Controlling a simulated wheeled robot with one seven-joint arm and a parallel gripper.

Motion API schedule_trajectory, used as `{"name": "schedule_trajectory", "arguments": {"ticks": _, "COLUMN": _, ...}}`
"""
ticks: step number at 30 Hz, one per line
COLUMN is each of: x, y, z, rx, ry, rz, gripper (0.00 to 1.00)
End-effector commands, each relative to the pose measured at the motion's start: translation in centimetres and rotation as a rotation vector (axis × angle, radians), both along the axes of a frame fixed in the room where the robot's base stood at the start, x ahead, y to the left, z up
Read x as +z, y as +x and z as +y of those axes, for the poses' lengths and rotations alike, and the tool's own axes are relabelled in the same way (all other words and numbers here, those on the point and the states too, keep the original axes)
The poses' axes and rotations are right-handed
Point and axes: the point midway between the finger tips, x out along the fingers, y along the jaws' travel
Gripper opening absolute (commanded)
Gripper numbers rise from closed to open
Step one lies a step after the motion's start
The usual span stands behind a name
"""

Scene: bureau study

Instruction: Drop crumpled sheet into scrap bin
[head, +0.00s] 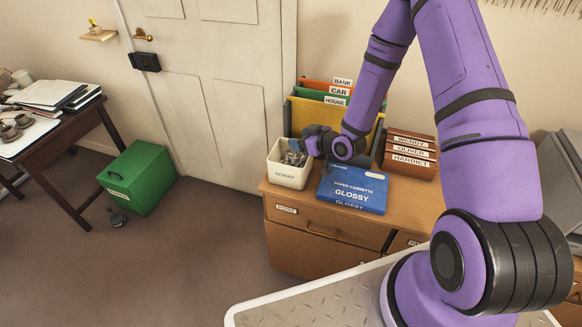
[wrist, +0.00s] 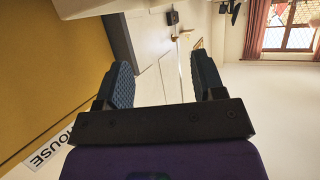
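No crumpled sheet can be made out clearly elsewhere.
A blue glossy paper box (head: 352,188) lies right of the bin. A green box (head: 137,177) sits on the floor by the door, left of clear carpet.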

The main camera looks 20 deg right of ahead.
Motion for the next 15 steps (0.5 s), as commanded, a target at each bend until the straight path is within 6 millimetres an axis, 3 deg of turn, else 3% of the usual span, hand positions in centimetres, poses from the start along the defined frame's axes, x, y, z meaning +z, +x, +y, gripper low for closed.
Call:
{"name": "schedule_trajectory", "arguments": {"ticks": 8, "x": 0.4, "y": -0.9, "z": -0.6, "rx": 0.000, "ry": -0.001, "rz": 0.002, "gripper": 0.63}}
{"name": "schedule_trajectory", "arguments": {"ticks": 15, "x": 2.0, "y": -4.2, "z": -2.7, "rx": -0.002, "ry": -0.001, "rz": 0.002, "gripper": 0.63}}
